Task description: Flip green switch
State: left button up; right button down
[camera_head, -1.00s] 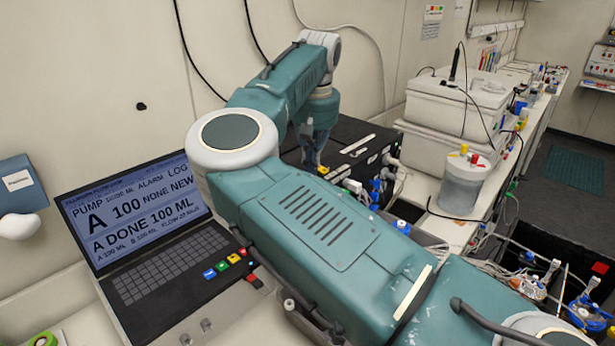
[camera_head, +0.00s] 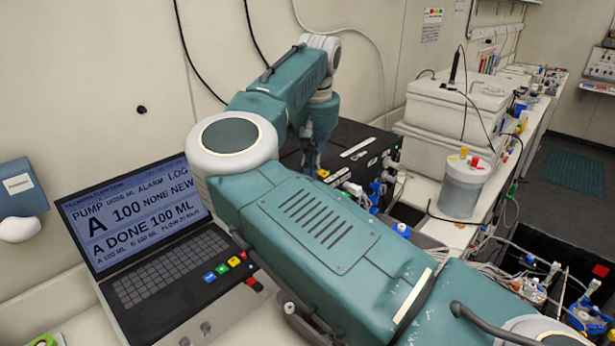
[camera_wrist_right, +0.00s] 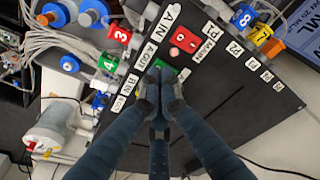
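A green switch (camera_wrist_right: 161,65) sits on the dark panel of a box, partly hidden by my fingertips; green shows just beyond and beside them. A red switch (camera_wrist_right: 185,41) is on the same panel, next to the green one. My right gripper (camera_wrist_right: 161,78) has its fingertips close together, right at the green switch; I cannot tell whether they touch it. In the head view, my right gripper (camera_head: 312,160) hangs at the front side of the black box (camera_head: 355,140), and the switch is hidden there. My left gripper is not in view.
A laptop-like pump panel (camera_head: 135,215) with coloured keys stands at the left. Numbered ports, coloured connectors and cables crowd the box panel. A capped grey vessel (camera_head: 463,188) and white bins (camera_head: 458,105) stand to the right of the box.

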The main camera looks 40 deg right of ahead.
jog(key=shift+r+p, duration=2.1)
jog(key=shift+r, duration=0.9)
jog(key=shift+f, duration=0.1)
